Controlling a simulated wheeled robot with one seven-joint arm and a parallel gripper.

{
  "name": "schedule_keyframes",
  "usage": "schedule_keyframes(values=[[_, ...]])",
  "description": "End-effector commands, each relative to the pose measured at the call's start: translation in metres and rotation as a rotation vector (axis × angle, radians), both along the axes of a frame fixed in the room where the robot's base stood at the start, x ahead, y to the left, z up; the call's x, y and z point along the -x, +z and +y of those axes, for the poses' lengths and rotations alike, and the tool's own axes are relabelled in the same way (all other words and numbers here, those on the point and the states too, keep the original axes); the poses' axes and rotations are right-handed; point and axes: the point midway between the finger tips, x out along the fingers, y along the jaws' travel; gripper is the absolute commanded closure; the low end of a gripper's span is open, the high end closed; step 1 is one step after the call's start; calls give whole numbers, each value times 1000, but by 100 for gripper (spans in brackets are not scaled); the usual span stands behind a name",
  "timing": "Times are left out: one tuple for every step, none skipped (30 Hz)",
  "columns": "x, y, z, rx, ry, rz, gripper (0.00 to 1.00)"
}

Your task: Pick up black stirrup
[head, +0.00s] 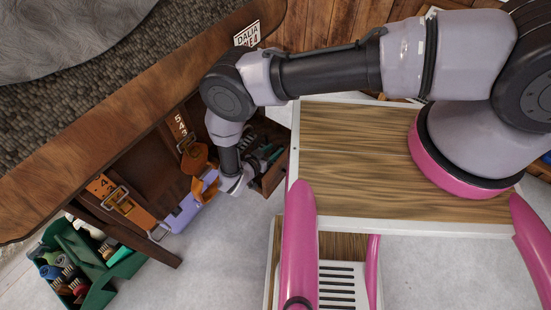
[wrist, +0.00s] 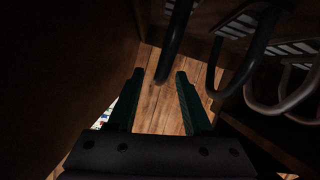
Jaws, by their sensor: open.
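In the wrist view, a dark curved bar, which looks like part of a black stirrup (wrist: 176,38), hangs from the top edge and ends just beyond the gap between my fingertips. My gripper (wrist: 158,76) is open, with bare wooden boards showing between its fingers, and it touches nothing that I can make out. More dark looped stirrups (wrist: 246,52) with ridged grey treads hang to the right. In the head view my wrist reaches down beside the wooden rack, and the fingers are hard to make out in the shadow. I cannot single out the black stirrup there.
Orange straps with buckles (head: 133,213) and a lilac piece (head: 184,213) hang left of my wrist. A green box of brushes (head: 101,272) stands on the floor at lower left. A wooden-topped rack (head: 60,170) overhangs the area. Dark walls close in left in the wrist view.

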Motion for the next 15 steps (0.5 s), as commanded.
schedule_keyframes(values=[[-5, -3, -4, 0, -1, 0, 50], [-7, -4, -5, 0, -2, 1, 50], [-9, -5, -6, 1, -1, 1, 50], [-10, -5, -7, 1, -1, 1, 50], [-11, -6, -7, 0, 0, 1, 50], [-11, -6, -7, 0, 0, 1, 50], [-11, -6, -7, 0, 1, 0, 50], [-11, -6, -7, 0, 1, 0, 50], [-11, -6, -7, 0, 1, 0, 50], [-11, -6, -7, 0, 1, 0, 50], [-11, -6, -7, 0, 1, 0, 50], [-11, -6, -7, 0, 1, 0, 65], [-11, -6, -7, 0, 1, 0, 76], [-11, -6, -7, 0, 1, 0, 88], [-11, -5, -7, 0, 1, 0, 100]])
